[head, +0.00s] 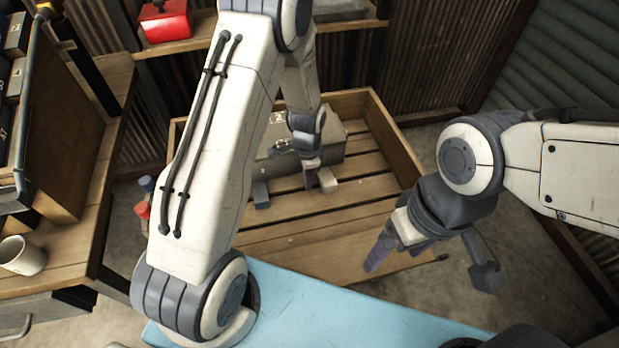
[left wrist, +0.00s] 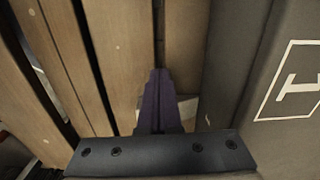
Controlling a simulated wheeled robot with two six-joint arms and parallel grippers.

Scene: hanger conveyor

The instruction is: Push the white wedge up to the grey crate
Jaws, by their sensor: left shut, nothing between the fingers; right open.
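The white wedge (head: 328,181) lies on the slatted wooden tray, just in front of the grey crate (head: 335,148). My left gripper (head: 312,176) is shut and empty, pointing down beside the wedge. In the left wrist view, the shut fingers (left wrist: 159,90) hide part of the white wedge (left wrist: 186,108). The grey crate (left wrist: 218,70) is to the right there, with a white mark on it. The wedge's right end is close to the crate; I cannot tell whether they touch. My right gripper (head: 401,249) is open and empty over the tray's front right.
A blue-grey block (head: 261,196) lies on the wooden tray (head: 398,140), left of the wedge. The slats in front are bare. A light blue surface (head: 330,310) is nearest me. A mug (head: 22,257) stands on the left bench; a red box (head: 165,22) is at the back.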

